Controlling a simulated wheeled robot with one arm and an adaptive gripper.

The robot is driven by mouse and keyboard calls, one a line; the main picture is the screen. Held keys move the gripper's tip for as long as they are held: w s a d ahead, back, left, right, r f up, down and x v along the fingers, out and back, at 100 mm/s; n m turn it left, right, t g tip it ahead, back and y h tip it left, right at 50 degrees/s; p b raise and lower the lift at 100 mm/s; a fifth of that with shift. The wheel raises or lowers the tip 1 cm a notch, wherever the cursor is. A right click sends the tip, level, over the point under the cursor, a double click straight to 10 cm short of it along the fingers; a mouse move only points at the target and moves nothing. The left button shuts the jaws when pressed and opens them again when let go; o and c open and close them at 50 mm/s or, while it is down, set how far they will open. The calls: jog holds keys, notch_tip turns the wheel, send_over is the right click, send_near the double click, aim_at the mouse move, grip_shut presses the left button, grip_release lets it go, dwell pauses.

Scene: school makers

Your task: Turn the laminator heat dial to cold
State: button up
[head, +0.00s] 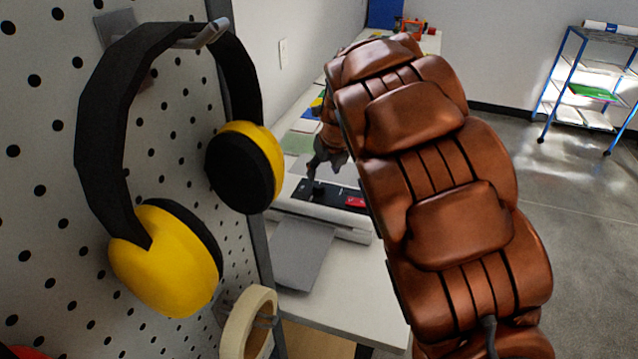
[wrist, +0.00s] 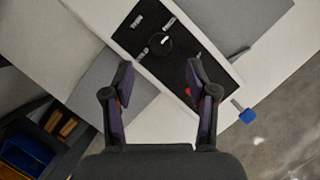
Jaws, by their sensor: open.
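The laminator (head: 325,222) is a pale, low machine on the white bench, with a black control panel (wrist: 190,60) on top. In the wrist view the heat dial (wrist: 158,47) is a round black knob with a short white mark, with small pale labels around it. My gripper (wrist: 158,64) is open, its two dark fingers spread below and either side of the dial, apart from it in the picture. In the head view my gripper (head: 317,172) hangs over the panel and partly hides the dial.
Yellow ear defenders (head: 165,255) hang on a pegboard (head: 40,150) at the left, with a tape roll (head: 247,322) below. A grey sheet or tray (head: 300,252) extends from the laminator's front. A blue-framed trolley (head: 590,80) stands far right; the floor between is clear.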

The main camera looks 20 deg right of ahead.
aim_at(319, 185)
jog(key=p+x, duration=0.1)
jog(key=x, duration=0.6)
jog(key=shift+f, duration=0.15)
grip_shut()
dwell(0.4)
